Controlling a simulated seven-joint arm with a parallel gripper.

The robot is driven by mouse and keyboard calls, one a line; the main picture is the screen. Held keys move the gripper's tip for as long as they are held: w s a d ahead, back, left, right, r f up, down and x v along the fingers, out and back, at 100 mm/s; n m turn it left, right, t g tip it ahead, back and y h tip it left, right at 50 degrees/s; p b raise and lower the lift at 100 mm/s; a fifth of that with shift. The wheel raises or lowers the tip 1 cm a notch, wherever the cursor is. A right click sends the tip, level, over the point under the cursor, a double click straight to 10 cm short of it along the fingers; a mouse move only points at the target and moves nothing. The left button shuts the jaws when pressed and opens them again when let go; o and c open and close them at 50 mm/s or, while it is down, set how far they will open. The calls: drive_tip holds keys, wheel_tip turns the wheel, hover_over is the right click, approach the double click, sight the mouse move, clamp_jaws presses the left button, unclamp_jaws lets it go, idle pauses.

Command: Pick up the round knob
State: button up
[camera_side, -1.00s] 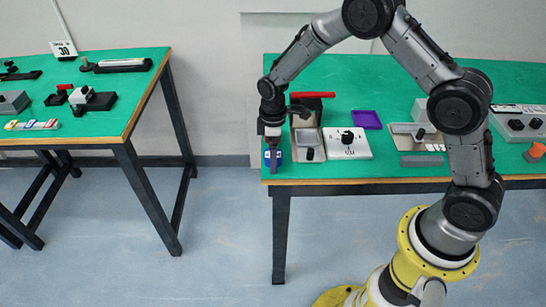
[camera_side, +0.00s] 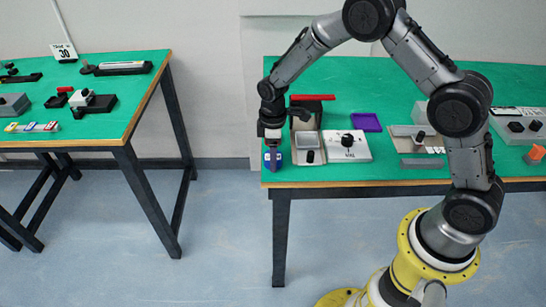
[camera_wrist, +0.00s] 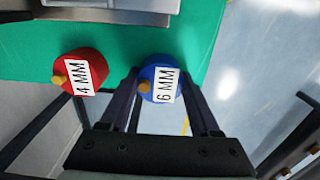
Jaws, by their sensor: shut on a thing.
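A blue round knob (camera_wrist: 161,77) with a white "6 MM" label and a small brass tip sits between my fingers in the wrist view. My gripper (camera_wrist: 164,92) is shut on it. In the side view, my gripper (camera_side: 272,160) is low at the front left corner of the right table, with the blue knob (camera_side: 267,158) partly hidden by the fingers. A red round knob (camera_wrist: 82,72) labelled "4 MM" stands to the left of the blue one in the wrist view, apart from my fingers. I cannot tell whether the blue knob touches the table.
The green table (camera_side: 350,83) ends close to my gripper, with floor beyond. A beige tray (camera_side: 306,148), a white box with a black dial (camera_side: 348,152) and a purple tray (camera_side: 366,122) stand to the right. A second table (camera_side: 130,60) is at the left.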

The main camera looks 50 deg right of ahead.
drive_tip(key=shift+r, duration=0.7)
drive_tip(key=s+d+r, duration=0.1)
drive_tip(key=s+r, duration=1)
drive_tip(key=s, duration=0.3)
drive_tip(key=w+d+f+m, duration=0.2)
drive_tip(key=w+f+m, duration=0.2)
drive_tip(key=w+m, duration=0.65)
drive_tip(key=s+a+r+n, duration=0.2)
drive_tip(key=s+r+n, duration=0.2)
drive_tip(key=s+n, duration=0.6)
drive_tip(key=shift+s+r, duration=0.2)
drive_tip(key=shift+s, duration=0.05)
